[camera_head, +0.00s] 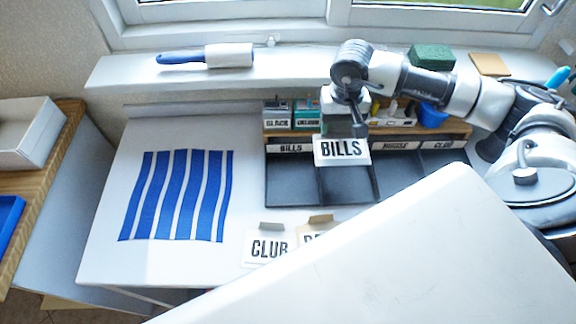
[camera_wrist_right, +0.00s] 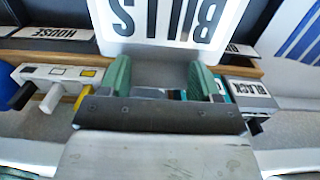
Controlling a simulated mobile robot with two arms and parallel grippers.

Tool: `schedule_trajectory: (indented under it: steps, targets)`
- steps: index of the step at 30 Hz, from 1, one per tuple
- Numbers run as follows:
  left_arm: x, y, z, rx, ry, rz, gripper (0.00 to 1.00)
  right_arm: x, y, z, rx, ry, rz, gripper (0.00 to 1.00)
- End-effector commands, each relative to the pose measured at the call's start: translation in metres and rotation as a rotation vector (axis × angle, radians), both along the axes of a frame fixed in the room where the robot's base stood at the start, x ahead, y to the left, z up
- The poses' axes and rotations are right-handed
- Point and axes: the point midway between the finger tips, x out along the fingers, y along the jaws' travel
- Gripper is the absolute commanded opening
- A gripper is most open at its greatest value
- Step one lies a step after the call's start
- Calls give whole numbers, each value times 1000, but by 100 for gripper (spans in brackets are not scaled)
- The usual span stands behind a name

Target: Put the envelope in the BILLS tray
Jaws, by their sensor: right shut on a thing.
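The white envelope marked BILLS (camera_head: 342,152) is in my right gripper (camera_head: 345,125), above the back of the black trays. In the wrist view the envelope (camera_wrist_right: 165,22) sits at the tips of the green fingers (camera_wrist_right: 162,82), its lettering upside down. The BILLS tray (camera_head: 290,182) is the leftmost black compartment, with its label (camera_head: 290,148) on the back edge. The envelope hangs to the right of that label, over the back of the neighbouring compartment (camera_head: 345,187), and hides that one's label. My left gripper is not in view.
Trays labelled HOUSE (camera_head: 395,146) and CLUB (camera_head: 443,145) lie to the right. A CLUB envelope (camera_head: 268,248) and a partly hidden one (camera_head: 318,226) lie in front. Small boxes (camera_head: 292,113) stand behind the trays. A large white surface (camera_head: 420,260) blocks the lower right.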

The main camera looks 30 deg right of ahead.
Motion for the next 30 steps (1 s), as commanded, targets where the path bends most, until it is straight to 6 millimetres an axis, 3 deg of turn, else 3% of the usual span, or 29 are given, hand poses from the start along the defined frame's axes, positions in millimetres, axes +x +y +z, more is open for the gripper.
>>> schedule_trajectory:
  steps: [12, 15, 20, 30]
  targets:
    - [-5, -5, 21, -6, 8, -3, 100, 23, 85, -50, 6, 4, 0, 41]
    - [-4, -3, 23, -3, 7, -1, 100, 28, 98, -60, 4, 3, -1, 41]
    - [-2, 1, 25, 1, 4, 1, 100, 30, 107, -68, 1, 2, -2, 41]
    - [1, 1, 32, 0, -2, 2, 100, 31, 108, -107, 2, 0, -2, 41]
